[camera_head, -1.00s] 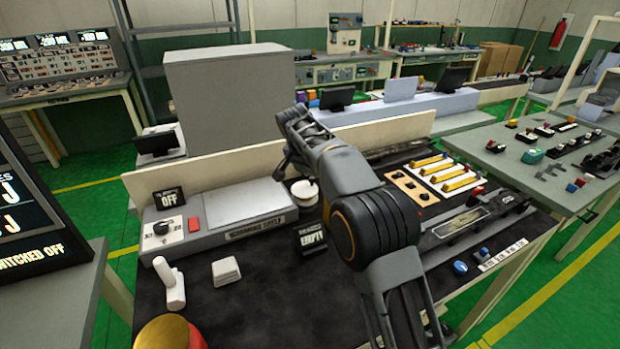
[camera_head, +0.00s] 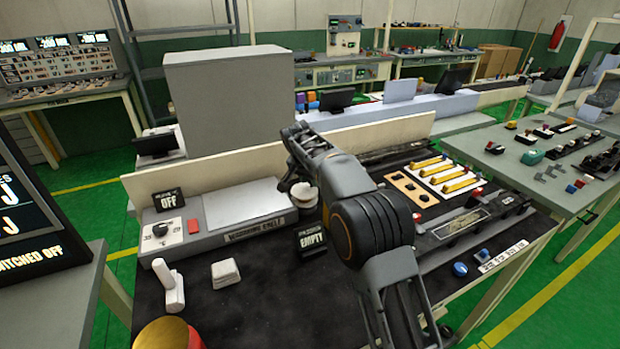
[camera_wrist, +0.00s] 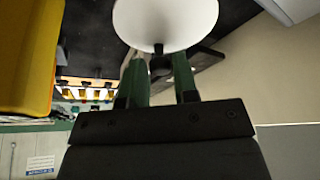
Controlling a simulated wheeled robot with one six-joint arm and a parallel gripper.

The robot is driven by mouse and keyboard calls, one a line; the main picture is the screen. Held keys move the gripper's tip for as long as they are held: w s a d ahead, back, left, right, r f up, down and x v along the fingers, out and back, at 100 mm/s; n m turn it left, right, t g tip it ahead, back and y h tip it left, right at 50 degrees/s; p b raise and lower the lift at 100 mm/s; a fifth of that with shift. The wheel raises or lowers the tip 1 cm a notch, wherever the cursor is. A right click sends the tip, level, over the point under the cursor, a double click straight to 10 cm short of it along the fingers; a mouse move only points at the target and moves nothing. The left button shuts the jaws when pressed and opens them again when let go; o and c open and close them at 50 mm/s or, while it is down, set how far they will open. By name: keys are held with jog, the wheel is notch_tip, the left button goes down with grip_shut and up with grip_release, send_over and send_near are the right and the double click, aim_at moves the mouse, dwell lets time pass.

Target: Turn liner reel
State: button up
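The liner reel appears to be the round white piece (camera_head: 304,196) beside the warming shelf in the head view. In the wrist view its white disc (camera_wrist: 165,22) fills the top middle, with a small dark peg (camera_wrist: 158,50) at its near edge. My gripper (camera_wrist: 160,66) has two green fingers standing apart, one on each side of the peg, with a gap between them. I cannot tell whether either finger touches the peg. In the head view my gripper (camera_head: 290,176) is over the reel's left side, mostly hidden by my arm.
The grey warming shelf (camera_head: 245,203) stands left of the reel, with a cream back panel (camera_head: 200,172) behind. An "EMPTY" sign (camera_head: 312,240) stands in front. Yellow clips (camera_head: 458,183) lie to the right. White pieces (camera_head: 225,272) lie front left.

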grip_shut()
jog(key=shift+n, duration=0.3)
jog(key=n+p, duration=0.1)
jog(key=n, duration=0.1)
jog(key=n+y, duration=0.1)
jog(key=n+y+p, duration=0.1)
jog(key=n, duration=0.1)
jog(key=shift+w+a+r+n+t+p, duration=0.15)
jog(key=shift+w+a+n+t+p, duration=0.15)
jog(key=shift+w+a+p, duration=0.1)
jog(key=shift+w+a+n+y+p, duration=0.15)
jog(key=shift+n+y+p, duration=0.15)
jog(key=shift+n, duration=0.5)
jog(key=shift+s+a+n+y+p, duration=0.2)
jog(key=shift+n+y, duration=0.25)
jog(key=shift+n, duration=0.35)
jog(key=shift+w+a+n+y+p, duration=0.15)
jog(key=shift+n+y+p, duration=0.2)
jog(key=shift+n, duration=0.45)
jog(key=shift+o, duration=2.1)
grip_release()
